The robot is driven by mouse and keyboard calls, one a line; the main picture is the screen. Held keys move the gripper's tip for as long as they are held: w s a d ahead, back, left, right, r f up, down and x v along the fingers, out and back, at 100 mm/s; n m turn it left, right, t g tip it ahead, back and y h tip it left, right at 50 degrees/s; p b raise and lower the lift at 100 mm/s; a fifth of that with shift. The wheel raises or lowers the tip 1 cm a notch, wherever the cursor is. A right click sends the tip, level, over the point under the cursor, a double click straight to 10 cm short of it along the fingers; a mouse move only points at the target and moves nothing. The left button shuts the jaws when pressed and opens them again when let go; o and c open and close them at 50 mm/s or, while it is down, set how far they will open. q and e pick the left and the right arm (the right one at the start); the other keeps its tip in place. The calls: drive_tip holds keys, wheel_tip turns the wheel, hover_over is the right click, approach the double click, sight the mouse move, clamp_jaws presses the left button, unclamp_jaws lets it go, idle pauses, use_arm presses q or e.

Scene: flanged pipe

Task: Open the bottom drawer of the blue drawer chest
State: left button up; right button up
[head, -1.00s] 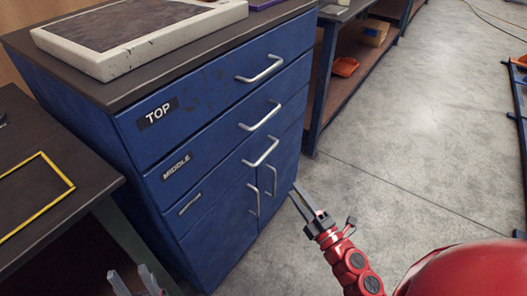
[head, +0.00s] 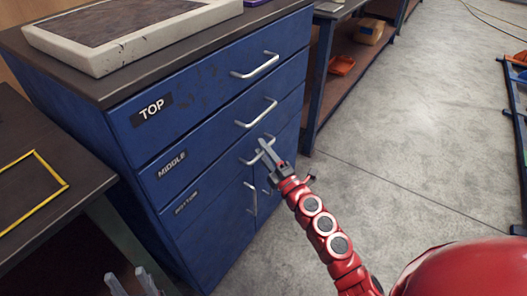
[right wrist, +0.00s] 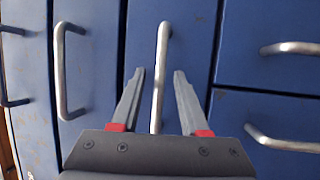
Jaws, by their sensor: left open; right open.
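The blue drawer chest (head: 222,110) stands at the left centre of the head view, with drawers labelled TOP, MIDDLE and a small third label (head: 186,203). All drawers look shut. The bottom drawer's silver handle (head: 249,160) is partly hidden by my right gripper (head: 265,148). In the right wrist view that handle (right wrist: 160,75) runs between the two fingers of my open right gripper (right wrist: 157,75), apart from both; depth is hard to tell. My left gripper (head: 131,282) is open and empty at the bottom edge of the head view, left of the chest.
Two cupboard doors with handles (head: 251,198) sit below the bottom drawer. A pale-rimmed slab (head: 110,62) lies on top. A dark table (head: 75,205) stands left. A shelf bench (head: 318,100) stands behind right; grey floor (head: 400,150) is open at right.

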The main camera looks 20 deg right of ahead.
drive_tip(key=shift+c, duration=0.2)
clamp_jaws()
idle(1.2)
